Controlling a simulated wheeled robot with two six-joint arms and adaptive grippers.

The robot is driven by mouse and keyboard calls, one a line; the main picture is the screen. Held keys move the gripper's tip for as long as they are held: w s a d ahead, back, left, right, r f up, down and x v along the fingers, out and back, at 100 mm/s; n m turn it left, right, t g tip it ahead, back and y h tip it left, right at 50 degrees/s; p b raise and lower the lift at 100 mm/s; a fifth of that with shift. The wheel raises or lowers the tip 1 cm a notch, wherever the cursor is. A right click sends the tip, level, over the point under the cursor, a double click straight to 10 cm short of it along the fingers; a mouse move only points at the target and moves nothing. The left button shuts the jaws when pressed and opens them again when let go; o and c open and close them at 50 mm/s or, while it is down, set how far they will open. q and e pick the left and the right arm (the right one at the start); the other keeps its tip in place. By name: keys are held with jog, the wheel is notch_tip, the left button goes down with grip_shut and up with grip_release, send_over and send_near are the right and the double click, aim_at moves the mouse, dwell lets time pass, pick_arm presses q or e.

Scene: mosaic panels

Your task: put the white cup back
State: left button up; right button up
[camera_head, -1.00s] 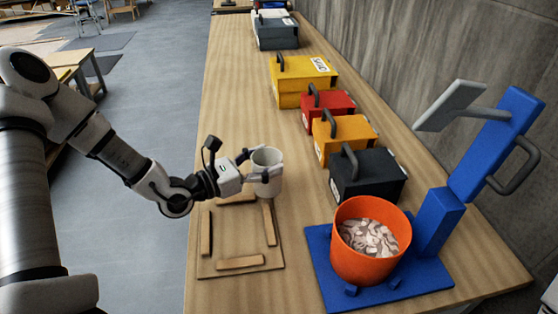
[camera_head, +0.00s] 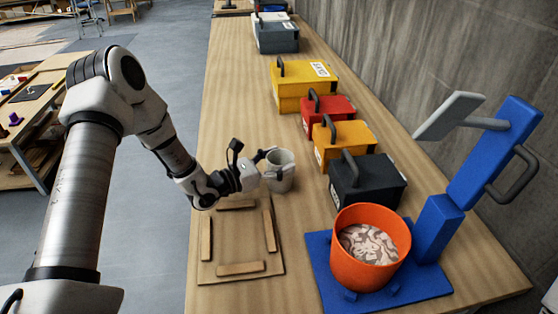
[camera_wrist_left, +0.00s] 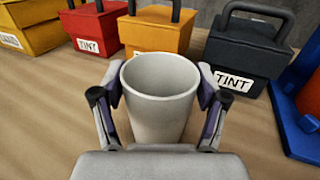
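The white cup (camera_head: 283,178) is upright over the wooden table, between the frame board and the dark box. My left gripper (camera_head: 270,166) has its fingers on both sides of it. In the left wrist view the cup (camera_wrist_left: 158,115) stands between the two fingers (camera_wrist_left: 160,92), which press against its sides. Its visible inside looks empty. I cannot tell whether its base touches the table. My right gripper is not in view.
A board with wooden strips (camera_head: 240,268) lies in front of the cup. An orange bucket (camera_head: 368,270) with swirled grey-brown contents stands on a blue stand (camera_head: 432,285). Behind are dark (camera_head: 372,185), orange (camera_head: 345,140), red (camera_head: 330,108) and yellow (camera_head: 300,90) boxes. The table's left side is clear.

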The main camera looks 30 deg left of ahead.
pick_arm(q)
jog(key=shift+o, duration=0.4)
jog(key=shift+w, duration=0.1)
jog(key=shift+r, duration=0.2)
jog(key=shift+s+a+f, duration=0.1)
jog(key=shift+s+a, duration=0.15)
jog(key=shift+s, duration=0.05)
jog(key=v, duration=0.5)
jog(key=p+v, duration=0.1)
jog(key=v, duration=0.4)
jog(key=shift+r+p, duration=0.2)
jog(key=shift+p, duration=0.1)
jog(key=shift+s+a+f, duration=0.15)
jog(key=shift+s+a, duration=0.15)
jog(key=shift+s, duration=0.35)
jog(key=shift+f, duration=0.1)
